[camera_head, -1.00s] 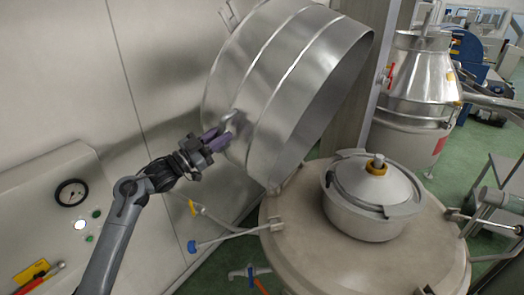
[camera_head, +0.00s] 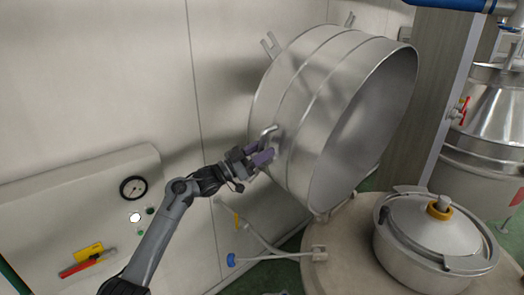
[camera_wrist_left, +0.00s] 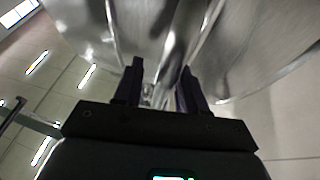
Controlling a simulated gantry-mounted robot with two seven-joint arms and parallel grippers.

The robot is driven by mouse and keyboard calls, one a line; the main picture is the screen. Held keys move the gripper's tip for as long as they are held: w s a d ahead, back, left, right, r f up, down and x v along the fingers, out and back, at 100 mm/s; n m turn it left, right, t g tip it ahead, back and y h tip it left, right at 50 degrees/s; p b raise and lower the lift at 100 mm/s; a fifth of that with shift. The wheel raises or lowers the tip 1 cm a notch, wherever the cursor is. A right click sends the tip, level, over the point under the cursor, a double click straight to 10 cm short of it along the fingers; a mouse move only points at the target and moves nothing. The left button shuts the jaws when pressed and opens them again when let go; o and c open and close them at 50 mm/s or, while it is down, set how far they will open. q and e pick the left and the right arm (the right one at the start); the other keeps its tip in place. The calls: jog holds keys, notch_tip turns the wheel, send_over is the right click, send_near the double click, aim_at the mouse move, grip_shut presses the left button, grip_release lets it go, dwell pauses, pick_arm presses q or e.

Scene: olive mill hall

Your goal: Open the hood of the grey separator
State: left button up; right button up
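The hood (camera_head: 310,115) of the separator is a large shiny metal drum. It stands tipped up on its side at the back left of the round beige separator top (camera_head: 345,245), its open mouth facing right. A small metal handle (camera_head: 270,131) sticks out of its left side. My left gripper (camera_head: 262,153) is at this handle, its purple fingers close to the hood wall. In the left wrist view the two fingers (camera_wrist_left: 161,88) stand apart with the bright handle between them; a gap seems to show, and contact is unclear. My right gripper is not in view.
A lidded metal pot-like part (camera_head: 435,235) sits on the separator top. A wall panel with a gauge (camera_head: 133,188) stands at the left. A thin pipe with a blue end (camera_head: 232,259) lies below my arm. A post (camera_head: 440,90) and another metal vessel (camera_head: 490,130) stand right.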

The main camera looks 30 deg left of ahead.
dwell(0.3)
pick_arm(q)
jog(key=b+v, duration=0.3)
jog(key=v, duration=0.8)
jog(key=shift+b, duration=0.35)
jog(key=shift+w+a, duration=0.1)
